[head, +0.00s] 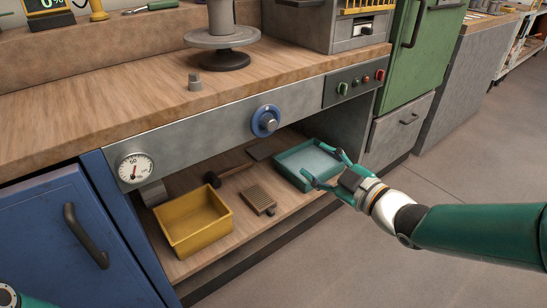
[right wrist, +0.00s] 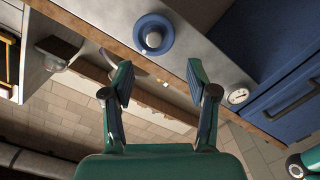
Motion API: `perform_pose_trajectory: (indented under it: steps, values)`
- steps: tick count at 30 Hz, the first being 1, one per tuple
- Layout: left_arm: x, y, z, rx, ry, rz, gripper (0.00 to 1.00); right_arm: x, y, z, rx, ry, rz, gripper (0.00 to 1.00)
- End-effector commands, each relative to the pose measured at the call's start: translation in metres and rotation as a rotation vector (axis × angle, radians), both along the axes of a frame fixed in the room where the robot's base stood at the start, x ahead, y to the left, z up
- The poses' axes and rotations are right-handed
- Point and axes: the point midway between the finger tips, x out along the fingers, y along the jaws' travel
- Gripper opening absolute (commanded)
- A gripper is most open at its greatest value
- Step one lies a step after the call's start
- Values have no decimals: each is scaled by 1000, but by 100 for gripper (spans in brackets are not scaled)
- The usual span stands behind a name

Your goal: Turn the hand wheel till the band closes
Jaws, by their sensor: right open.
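The hand wheel, a blue disc with a silver hub (head: 265,121), sits on the grey front panel under the wooden worktop. It also shows in the right wrist view (right wrist: 153,35), beyond and above the gap between my fingers. A round white dial gauge (head: 135,168) is at the left end of the panel; its fine marks are too small to read. I cannot make out a band. My right gripper (head: 322,165) is open and empty, to the right of and lower than the wheel, apart from it. My left gripper is not seen; only a teal piece of my arm shows at the lower left.
On the shelf below are a yellow bin (head: 193,222), a brown brush-like block (head: 258,200), a dark-headed mallet (head: 228,174) and a teal tray (head: 307,165) behind my right fingers. A switch panel (head: 357,84) is right of the wheel. The floor at right is clear.

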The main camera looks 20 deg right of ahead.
Motion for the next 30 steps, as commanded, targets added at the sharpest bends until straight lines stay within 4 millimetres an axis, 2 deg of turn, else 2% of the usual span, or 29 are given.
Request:
perform_pose_trajectory:
  steps: [1, 3, 7, 11, 17, 30]
  values:
    - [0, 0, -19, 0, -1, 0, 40, -4, -2, -4, -31, -45, 5, 58]
    - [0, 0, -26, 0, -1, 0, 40, -8, -3, 3, -63, -84, 13, 58]
    - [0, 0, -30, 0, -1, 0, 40, -9, -2, 9, -91, -119, 21, 58]
    - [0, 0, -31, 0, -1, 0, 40, 0, 1, 12, -96, -124, 24, 58]
    - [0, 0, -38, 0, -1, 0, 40, 30, 13, 10, -95, -122, 26, 58]
    - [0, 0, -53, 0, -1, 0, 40, 117, 44, 10, -93, -121, 22, 58]
